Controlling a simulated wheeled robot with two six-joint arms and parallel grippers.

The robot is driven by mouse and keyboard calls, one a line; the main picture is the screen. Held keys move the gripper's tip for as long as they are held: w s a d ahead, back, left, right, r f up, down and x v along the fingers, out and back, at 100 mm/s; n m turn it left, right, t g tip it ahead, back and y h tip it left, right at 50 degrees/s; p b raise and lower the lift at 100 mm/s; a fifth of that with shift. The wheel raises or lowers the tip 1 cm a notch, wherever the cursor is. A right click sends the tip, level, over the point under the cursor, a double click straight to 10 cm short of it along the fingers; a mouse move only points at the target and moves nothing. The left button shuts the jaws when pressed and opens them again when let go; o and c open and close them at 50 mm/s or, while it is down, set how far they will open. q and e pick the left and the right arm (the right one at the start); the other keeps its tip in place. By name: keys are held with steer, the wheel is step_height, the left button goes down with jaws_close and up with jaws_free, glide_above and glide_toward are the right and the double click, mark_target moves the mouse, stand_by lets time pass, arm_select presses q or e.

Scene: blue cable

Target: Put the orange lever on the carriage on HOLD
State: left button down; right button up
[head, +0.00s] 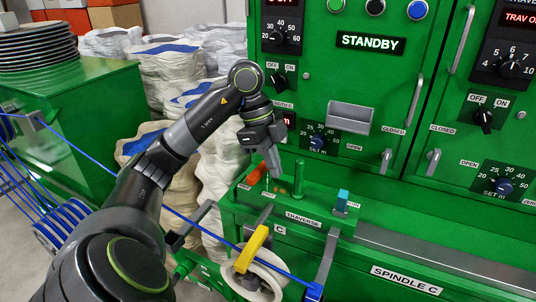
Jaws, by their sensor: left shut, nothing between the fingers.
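The orange lever (257,174) stands on the green carriage marked TRAVERSE (288,222). It leans, its top toward the upper right. Two small white labels lie by its base, too small to read surely, so I cannot tell which one it points to. My left gripper (275,168) is shut and empty, pointing down just right of the lever's top. Whether it touches the lever I cannot tell. My right gripper is not in view.
A green post (299,178) and a blue-topped block (342,201) stand on the carriage right of the lever. A yellow lever (251,249) and a pale wheel (262,278) sit in front, with the blue cable (205,229) passing. The green control cabinet (330,80) rises behind.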

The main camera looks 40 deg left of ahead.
mark_target(262, 174)
arm_select(q)
steer(key=x, duration=0.2)
steer(key=shift+f, duration=0.25)
steer(key=shift+a+f+p, duration=0.15)
steer(key=shift+a+p, duration=0.1)
steer(key=shift+p, duration=0.1)
steer(key=shift+s+a+p, duration=0.25)
steer(key=shift+a, duration=0.55)
steer(key=shift+s+a+p, duration=0.2)
steer(key=shift+a, duration=0.6)
steer(key=shift+a, duration=0.1)
